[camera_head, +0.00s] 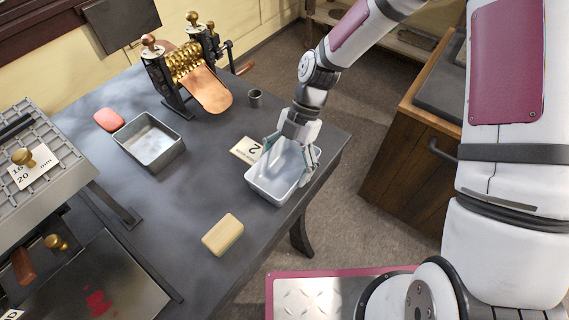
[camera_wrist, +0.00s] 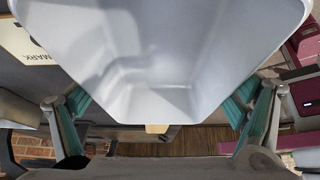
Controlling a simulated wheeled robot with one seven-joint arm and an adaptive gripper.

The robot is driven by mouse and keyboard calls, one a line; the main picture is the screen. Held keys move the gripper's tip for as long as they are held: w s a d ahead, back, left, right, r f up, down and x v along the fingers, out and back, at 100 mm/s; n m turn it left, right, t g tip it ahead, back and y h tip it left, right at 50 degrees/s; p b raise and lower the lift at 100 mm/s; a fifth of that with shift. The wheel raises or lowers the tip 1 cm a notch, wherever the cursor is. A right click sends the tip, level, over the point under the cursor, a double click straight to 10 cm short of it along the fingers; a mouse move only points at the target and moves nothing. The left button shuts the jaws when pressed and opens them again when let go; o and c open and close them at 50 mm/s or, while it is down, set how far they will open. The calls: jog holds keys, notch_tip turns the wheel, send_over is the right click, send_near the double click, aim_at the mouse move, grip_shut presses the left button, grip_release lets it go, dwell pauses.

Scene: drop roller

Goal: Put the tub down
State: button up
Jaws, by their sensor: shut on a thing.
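The tub (camera_head: 268,186) is a pale, open, empty box at the right edge of the dark table. My gripper (camera_head: 290,150) comes down over it from above, with its fingers at the tub's sides. In the wrist view the tub (camera_wrist: 165,60) fills the upper middle, and the teal fingers of my gripper (camera_wrist: 158,112) press on it from left and right. The gripper is shut on the tub. I cannot tell whether the tub's underside touches the table, as it is hidden.
On the table (camera_head: 180,215) are a card with a 2 (camera_head: 244,150), a yellow block (camera_head: 222,235), a grey metal tray (camera_head: 150,142), a pink bar (camera_head: 108,120), a small dark cup (camera_head: 255,97) and a brass roller machine (camera_head: 187,65). The table's right edge is close to the tub.

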jog(key=shift+f, duration=0.1)
jog(key=o, duration=1.1)
jog(key=shift+c, duration=0.2)
jog(key=v, duration=1.2)
jog(key=shift+b, duration=0.3)
